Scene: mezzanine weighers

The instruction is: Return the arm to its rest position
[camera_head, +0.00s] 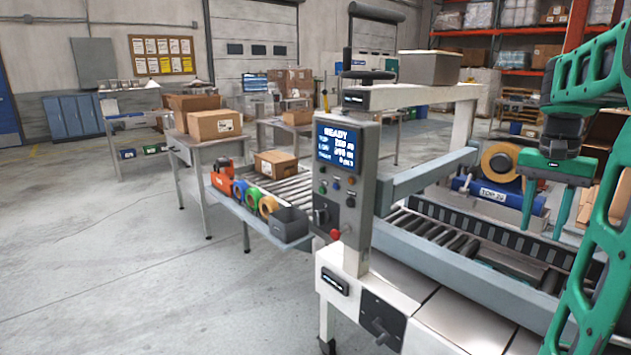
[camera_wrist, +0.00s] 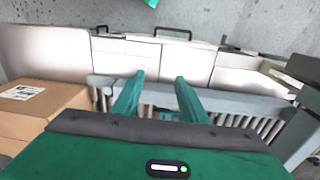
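My gripper (camera_head: 545,215) is at the right of the head view, at the end of my green arm, with its fingers pointing down. In the wrist view my gripper (camera_wrist: 159,80) has its two green fingers apart, with nothing between them. In the head view it hangs above the roller bed of a case-sealing machine (camera_head: 440,285). It overlaps a tape roll (camera_head: 500,162) and a blue part behind it, and I cannot tell the gap.
A control panel (camera_head: 342,165) reading READY stands left of my arm. A roller conveyor (camera_head: 300,185) carries a carton (camera_head: 276,163), with tape rolls on a side shelf. The wrist view shows a carton (camera_wrist: 40,105) at left. Floor (camera_head: 120,260) is clear at left.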

